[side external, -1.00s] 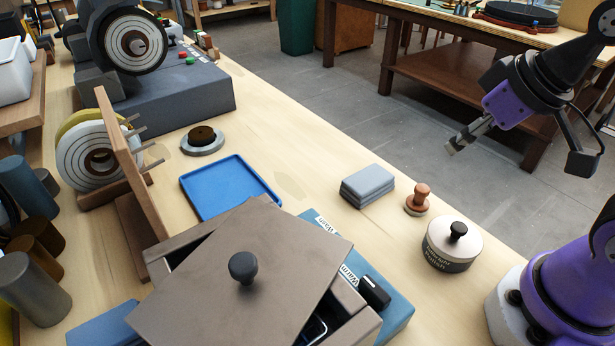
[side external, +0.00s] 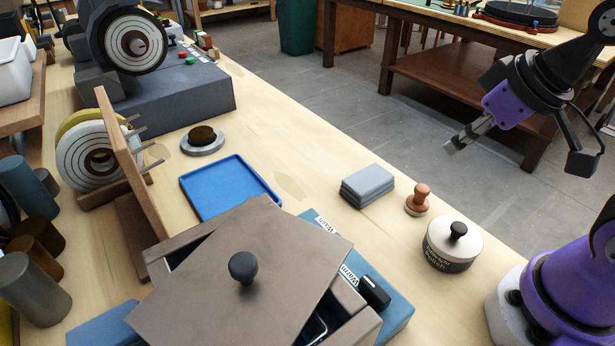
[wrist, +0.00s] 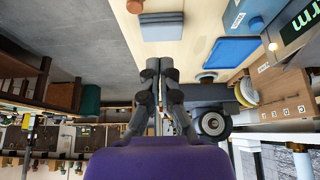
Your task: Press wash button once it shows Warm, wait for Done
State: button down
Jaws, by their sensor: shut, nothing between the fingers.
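A grey-brown box with a tilted lid (side external: 225,285) and a round black knob stands at the front of the bench. In the wrist view, a dark display (wrist: 300,20) at the top right edge shows green letters ending in "rm", partly cut off. My gripper (side external: 453,147) is shut and empty, raised beyond the bench's right edge, apart from the teal unit. It also shows in the wrist view (wrist: 160,77).
A blue tray (side external: 228,178), stacked grey blocks (side external: 367,186), a wooden-handled stamp (side external: 418,199) and a lidded round tin (side external: 452,245) stand on the bench. A wooden rack with discs (side external: 122,165) is at left, a grey machine (side external: 185,93) behind. Bare bench lies between the tray and blocks.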

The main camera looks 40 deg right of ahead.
dwell(0.3)
jog(key=n+g+y, duration=0.2)
jog(key=n+y, duration=0.2)
jog(key=y, duration=0.4)
send_over(314, 215)
jog(key=s+a, duration=0.3)
jog(key=shift+s+d+f, duration=0.1)
jog(key=shift+d+f, duration=0.15)
jog(key=shift+f, duration=0.25)
jog(key=shift+f, duration=0.15)
jog(key=shift+f, duration=4.25)
jog(key=shift+f, duration=0.15)
jog(key=shift+f, duration=0.3)
